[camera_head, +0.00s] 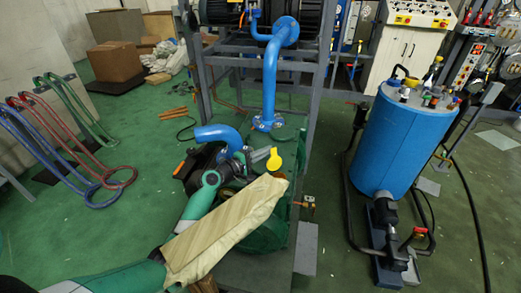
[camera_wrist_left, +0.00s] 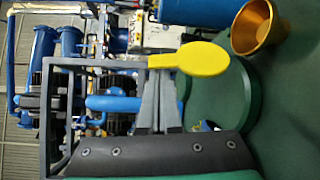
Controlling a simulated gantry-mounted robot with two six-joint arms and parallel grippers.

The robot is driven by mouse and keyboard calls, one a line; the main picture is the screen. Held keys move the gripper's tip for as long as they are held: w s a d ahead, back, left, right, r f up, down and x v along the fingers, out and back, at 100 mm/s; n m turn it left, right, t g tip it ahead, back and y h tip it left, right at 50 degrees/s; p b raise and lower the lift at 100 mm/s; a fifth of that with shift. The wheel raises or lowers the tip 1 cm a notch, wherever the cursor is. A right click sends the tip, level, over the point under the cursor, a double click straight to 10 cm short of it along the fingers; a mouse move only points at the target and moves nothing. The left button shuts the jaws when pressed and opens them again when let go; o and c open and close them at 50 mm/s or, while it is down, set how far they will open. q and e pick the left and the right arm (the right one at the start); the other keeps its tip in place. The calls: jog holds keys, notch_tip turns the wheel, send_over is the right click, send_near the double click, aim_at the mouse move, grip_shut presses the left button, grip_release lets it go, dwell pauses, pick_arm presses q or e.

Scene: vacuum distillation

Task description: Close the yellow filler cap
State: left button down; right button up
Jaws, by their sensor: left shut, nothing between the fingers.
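The yellow filler cap (camera_head: 274,159) is a flat round disc with a narrow tab, above the green machine in the head view. In the left wrist view the yellow cap (camera_wrist_left: 203,58) lies across the tips of my left gripper (camera_wrist_left: 162,75). The fingers are shut and hold nothing. I cannot tell whether the tips touch the cap. In the head view my left gripper (camera_head: 262,156) is just left of the cap. A gold cup-shaped opening (camera_wrist_left: 252,30) shows beyond the cap in the left wrist view, with the cap apart from it. My right gripper is not in view.
A blue curved pipe (camera_head: 218,134) stands close behind my left gripper. A grey frame (camera_head: 318,105) rises behind the machine. A long beige shape (camera_head: 225,230) hides part of the machine. A blue tank (camera_head: 392,145) stands to the right. Green floor at left is partly clear.

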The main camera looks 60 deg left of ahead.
pick_arm(q)
jog(key=shift+d, duration=0.15)
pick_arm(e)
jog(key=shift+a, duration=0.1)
pick_arm(q)
jog(key=shift+d+r+m, duration=0.1)
jog(key=shift+d+m, duration=0.05)
jog(key=shift+m, duration=0.25)
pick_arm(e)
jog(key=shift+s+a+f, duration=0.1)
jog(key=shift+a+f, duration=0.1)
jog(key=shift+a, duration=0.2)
